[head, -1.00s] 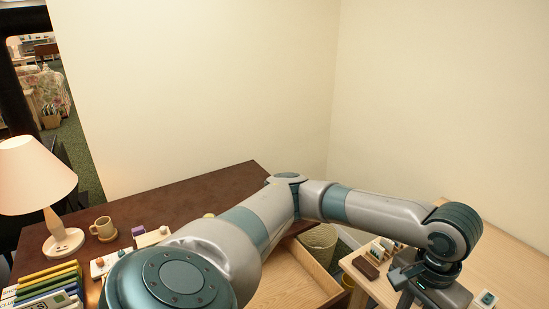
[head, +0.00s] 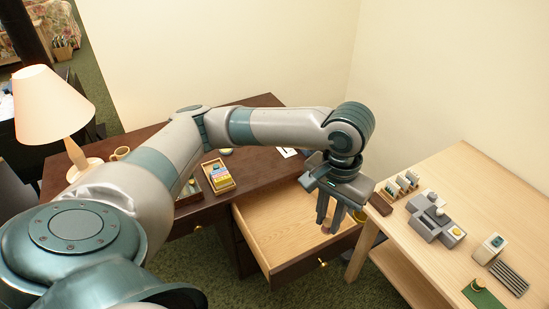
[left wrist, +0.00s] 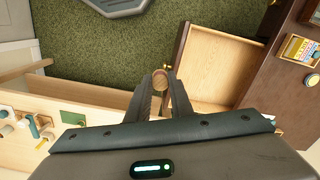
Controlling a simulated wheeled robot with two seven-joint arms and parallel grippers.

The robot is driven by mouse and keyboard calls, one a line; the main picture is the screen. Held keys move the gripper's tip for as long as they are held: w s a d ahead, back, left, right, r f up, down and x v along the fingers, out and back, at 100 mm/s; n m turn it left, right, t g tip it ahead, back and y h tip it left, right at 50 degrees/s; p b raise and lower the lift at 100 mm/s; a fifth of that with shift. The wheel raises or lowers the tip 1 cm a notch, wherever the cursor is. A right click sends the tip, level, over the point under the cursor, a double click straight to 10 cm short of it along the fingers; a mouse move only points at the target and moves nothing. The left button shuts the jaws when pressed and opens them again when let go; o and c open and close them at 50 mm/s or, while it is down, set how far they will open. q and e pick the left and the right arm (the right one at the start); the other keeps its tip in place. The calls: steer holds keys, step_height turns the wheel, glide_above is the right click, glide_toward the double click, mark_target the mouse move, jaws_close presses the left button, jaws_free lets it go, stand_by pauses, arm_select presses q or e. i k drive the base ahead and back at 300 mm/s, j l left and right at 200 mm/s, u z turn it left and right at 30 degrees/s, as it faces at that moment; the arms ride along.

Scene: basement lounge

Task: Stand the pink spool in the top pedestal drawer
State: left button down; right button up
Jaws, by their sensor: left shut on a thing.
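My left gripper (head: 328,225) is shut on a small round thing, apparently the pink spool (left wrist: 160,78), which shows brownish-pink between the fingertips in the left wrist view. In the head view the gripper points down, in front of the right side of the open top drawer (head: 270,217). The drawer is pale wood inside, pulled out from the dark desk, and looks empty where it shows. In the left wrist view the drawer (left wrist: 215,75) lies just right of the fingers, with green carpet behind the spool. My right gripper is not in view.
A light wood table (head: 450,180) stands at the right, holding a grey organizer (head: 435,220), a card rack (head: 400,186) and small items. The dark desk (head: 265,165) carries a lamp (head: 52,105), a mug (head: 120,153) and a small box (head: 218,177). Carpet is below.

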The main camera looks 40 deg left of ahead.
mark_target(297, 237)
steer(key=i+j, duration=0.15)
steer(key=j, duration=0.25)
steer(key=i+j, duration=0.15)
steer(key=j, duration=0.25)
steer(key=i+j, duration=0.15)
steer(key=j, duration=0.2)
